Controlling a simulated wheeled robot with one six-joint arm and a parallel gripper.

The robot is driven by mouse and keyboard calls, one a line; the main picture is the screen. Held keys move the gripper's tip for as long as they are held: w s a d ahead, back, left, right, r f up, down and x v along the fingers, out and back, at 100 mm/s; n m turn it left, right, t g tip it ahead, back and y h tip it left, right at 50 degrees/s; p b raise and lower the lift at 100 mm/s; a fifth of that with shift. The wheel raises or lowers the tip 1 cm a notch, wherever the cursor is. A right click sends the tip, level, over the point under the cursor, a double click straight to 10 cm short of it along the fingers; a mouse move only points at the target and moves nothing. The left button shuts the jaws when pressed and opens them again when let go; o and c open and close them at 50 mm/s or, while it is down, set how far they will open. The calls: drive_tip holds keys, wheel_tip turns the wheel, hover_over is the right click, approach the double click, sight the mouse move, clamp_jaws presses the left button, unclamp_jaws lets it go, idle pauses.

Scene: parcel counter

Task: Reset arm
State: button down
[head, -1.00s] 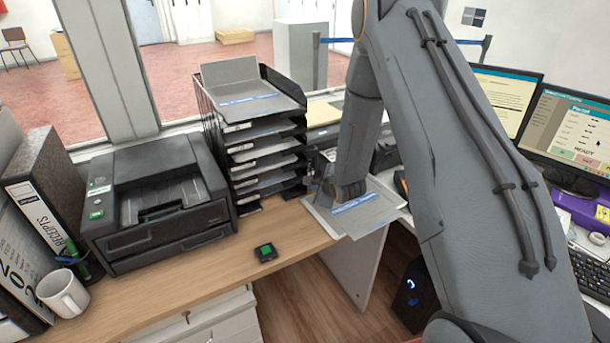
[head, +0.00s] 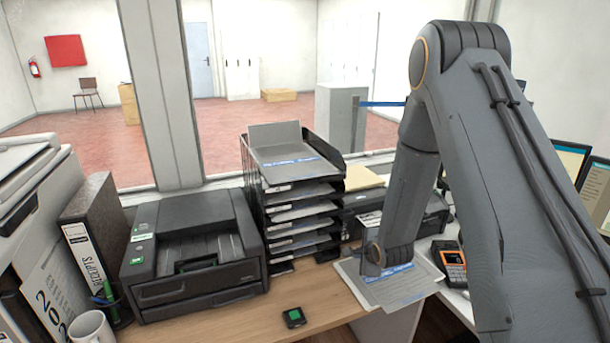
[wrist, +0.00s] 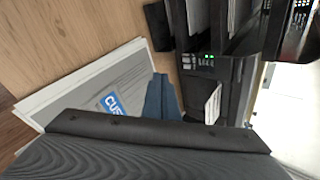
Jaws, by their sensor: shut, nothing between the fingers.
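My gripper (head: 372,262) is at the end of my grey arm, low over the desk's right part. It looks shut and empty; its fingers (wrist: 160,98) show small and partly hidden in the wrist view. A stack of grey printed forms with a blue label (head: 405,283) lies just beside and under it, at the desk's right edge. The forms also show in the wrist view (wrist: 75,88). I cannot tell whether the fingers touch them.
A black tray tower (head: 290,205) with papers stands left of my gripper, and a black printer (head: 192,255) stands further left. A small device with a green button (head: 293,317) lies in front on the desk. An orange-framed handheld (head: 453,262) and monitors (head: 572,160) are to the right.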

drive_tip(key=s+r+n+g, duration=0.2)
drive_tip(key=s+r+n, duration=0.3)
drive_tip(key=s, duration=0.5)
drive_tip(key=s+a+r+n+g+h, duration=0.1)
drive_tip(key=s+r+n+g, duration=0.2)
drive_tip(key=s+r+n, duration=0.3)
drive_tip(key=s+r+n+g, duration=0.3)
drive_tip(key=s+r+n, duration=0.2)
drive_tip(key=s, duration=0.9)
drive_tip(key=n, duration=0.3)
drive_tip(key=shift+s+a+r, duration=0.15)
drive_tip(key=shift+s+r, duration=0.1)
drive_tip(key=shift+s, duration=0.05)
